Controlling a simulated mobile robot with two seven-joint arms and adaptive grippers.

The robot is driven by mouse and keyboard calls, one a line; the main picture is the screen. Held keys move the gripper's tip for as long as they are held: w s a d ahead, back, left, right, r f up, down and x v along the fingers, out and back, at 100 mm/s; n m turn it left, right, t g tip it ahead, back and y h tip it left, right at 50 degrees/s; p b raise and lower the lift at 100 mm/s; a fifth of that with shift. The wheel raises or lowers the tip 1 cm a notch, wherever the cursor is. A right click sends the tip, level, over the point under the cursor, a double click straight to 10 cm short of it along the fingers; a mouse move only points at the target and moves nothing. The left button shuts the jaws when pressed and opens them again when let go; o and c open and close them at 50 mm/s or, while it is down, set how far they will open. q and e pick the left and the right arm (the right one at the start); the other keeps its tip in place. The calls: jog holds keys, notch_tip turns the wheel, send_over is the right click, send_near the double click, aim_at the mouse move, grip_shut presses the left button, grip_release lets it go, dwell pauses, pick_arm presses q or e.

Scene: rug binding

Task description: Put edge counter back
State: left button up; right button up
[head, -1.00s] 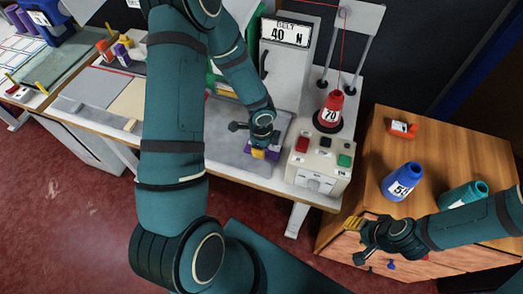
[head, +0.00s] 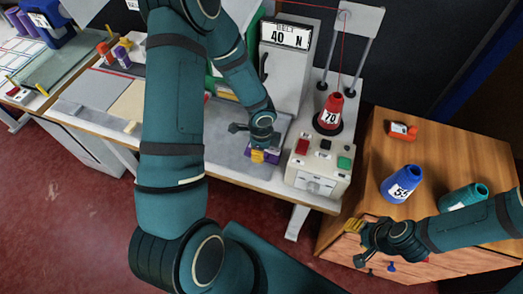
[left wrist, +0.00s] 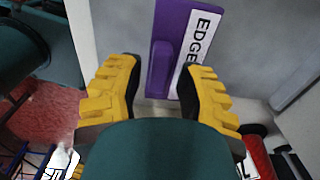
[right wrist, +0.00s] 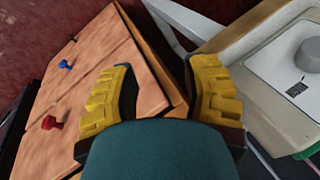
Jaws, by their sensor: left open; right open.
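The edge counter (left wrist: 177,55) is a purple block with a white label reading "EDGE" and a raised purple grip. In the left wrist view it lies on the grey table surface, just ahead of my open left fingers (left wrist: 160,95), with the lower end of its grip between the fingertips. In the head view my left gripper (head: 261,145) is over the purple counter (head: 273,157) and hides much of it. My right gripper (head: 358,240) is open and empty beside the front edge of the wooden cabinet; its fingers show in the right wrist view (right wrist: 160,95).
The wooden cabinet (head: 385,150) carries a blue cone (head: 402,183), a teal cone (head: 465,197) and an orange item (head: 403,131). A control box (head: 318,165) with red and green buttons stands right of the counter. A red cone (head: 330,110) stands behind it.

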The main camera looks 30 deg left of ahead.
pick_arm(q)
notch_tip(320, 180, up, 11)
jog(key=p, duration=0.3)
jog(key=shift+s, duration=0.1)
dwell(0.4)
